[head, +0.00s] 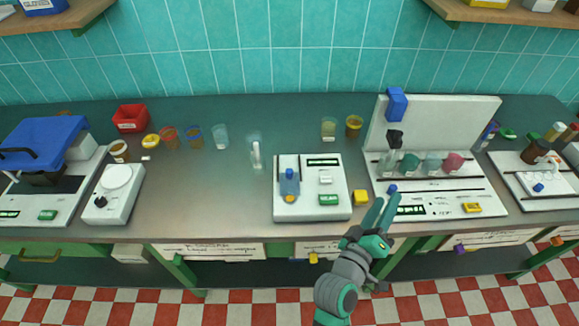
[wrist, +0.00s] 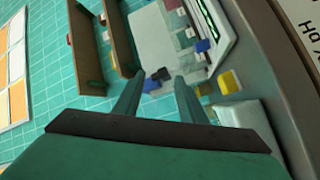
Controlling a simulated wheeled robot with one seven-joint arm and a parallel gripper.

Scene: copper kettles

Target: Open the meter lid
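A white instrument (head: 361,203) stands right of the bench's middle, with a dark display, a green button and a grey recessed slot bearing a blue knob (head: 289,174). A larger white instrument (head: 440,192) stands to its right, with a row of small coloured vessels. A white panel (head: 445,120) stands upright at its back, with a blue block (head: 397,103) at its top left; it also shows in the wrist view (wrist: 165,38). No readable label tells which is the meter. My gripper (head: 381,205) is open and empty, above the bench's front edge between the two instruments.
A yellow block (head: 360,197) lies between the two instruments. Cups (head: 328,128) stand behind them. A machine with a blue top (head: 45,140) and a small white scale-like device (head: 115,195) stand left. The bench's left middle (head: 210,195) is clear. Shelves (head: 55,18) hang above.

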